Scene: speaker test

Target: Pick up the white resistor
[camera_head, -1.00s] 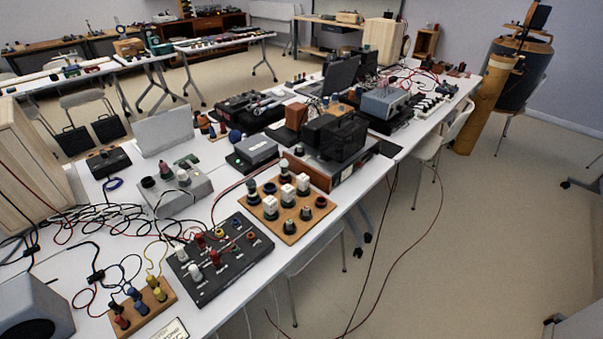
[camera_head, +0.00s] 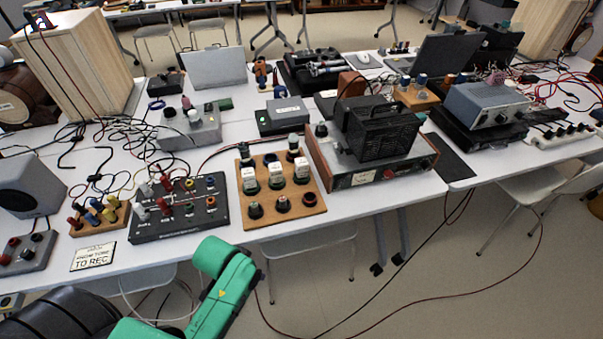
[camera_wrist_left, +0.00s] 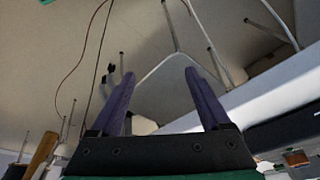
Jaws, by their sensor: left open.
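Three white block-shaped parts stand in the middle row of a wooden board (camera_head: 279,217) in the head view: a left one (camera_head: 249,179), a middle one (camera_head: 276,174) and a right one (camera_head: 301,169). They look like resistors; I cannot tell which one the task means. My left gripper (camera_wrist_left: 159,73) shows in the left wrist view, its two purple fingers apart with nothing between them. It faces floor, chair legs and a white table edge. The right gripper is not visible.
A black terminal box (camera_head: 178,222) sits left of the board and a large device with a black top (camera_head: 378,130) right of it. Loose cables (camera_head: 110,160) cover the left of the white table (camera_head: 330,209). Open floor lies in front.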

